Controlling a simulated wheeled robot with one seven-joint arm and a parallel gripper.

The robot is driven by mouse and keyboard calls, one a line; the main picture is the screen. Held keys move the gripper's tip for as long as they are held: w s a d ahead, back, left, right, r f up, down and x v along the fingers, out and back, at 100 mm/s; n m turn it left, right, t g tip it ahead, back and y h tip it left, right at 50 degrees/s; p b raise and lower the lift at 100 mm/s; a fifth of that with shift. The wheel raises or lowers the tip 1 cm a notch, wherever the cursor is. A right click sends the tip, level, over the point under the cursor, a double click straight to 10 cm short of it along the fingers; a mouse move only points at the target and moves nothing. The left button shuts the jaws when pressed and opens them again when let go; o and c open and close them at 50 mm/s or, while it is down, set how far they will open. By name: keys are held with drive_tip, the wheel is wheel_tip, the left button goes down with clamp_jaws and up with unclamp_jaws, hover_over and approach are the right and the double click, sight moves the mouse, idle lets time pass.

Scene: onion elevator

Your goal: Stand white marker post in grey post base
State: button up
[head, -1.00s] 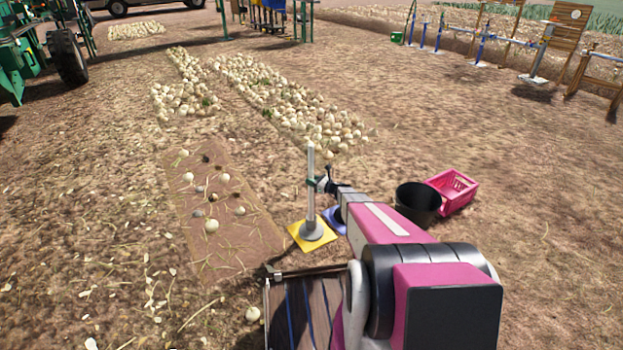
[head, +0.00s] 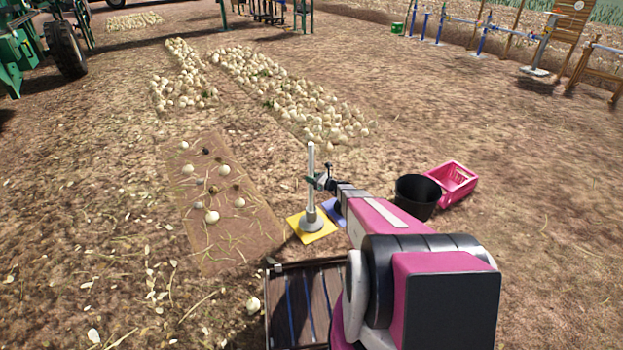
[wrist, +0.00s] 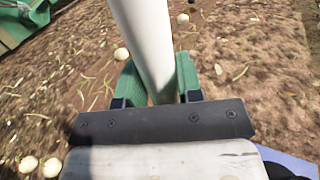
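The white marker post (head: 311,165) is upright. The grey post base (head: 312,222) stands on a yellow square mat (head: 325,237). The post's lower end meets the top of the base in the head view; I cannot tell how deep it sits. My gripper (head: 317,182) is at the post's middle, from the right. In the wrist view the post (wrist: 149,45) runs between my gripper's green fingers (wrist: 158,82), which lie against its two sides. The post's lower end and the base are hidden in the wrist view.
A blue-purple mat (head: 334,211) lies just behind my arm. A black bucket (head: 417,197) and a pink crate (head: 456,182) stand to the right. A brown strip with scattered onions (head: 225,235) lies left. Onion rows (head: 290,95) lie beyond.

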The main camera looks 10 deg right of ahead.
drive_tip(key=o, duration=0.4)
drive_tip(key=shift+c, duration=0.2)
drive_tip(key=v, duration=1)
drive_tip(key=shift+s+d, duration=0.25)
drive_tip(key=shift+s, duration=0.05)
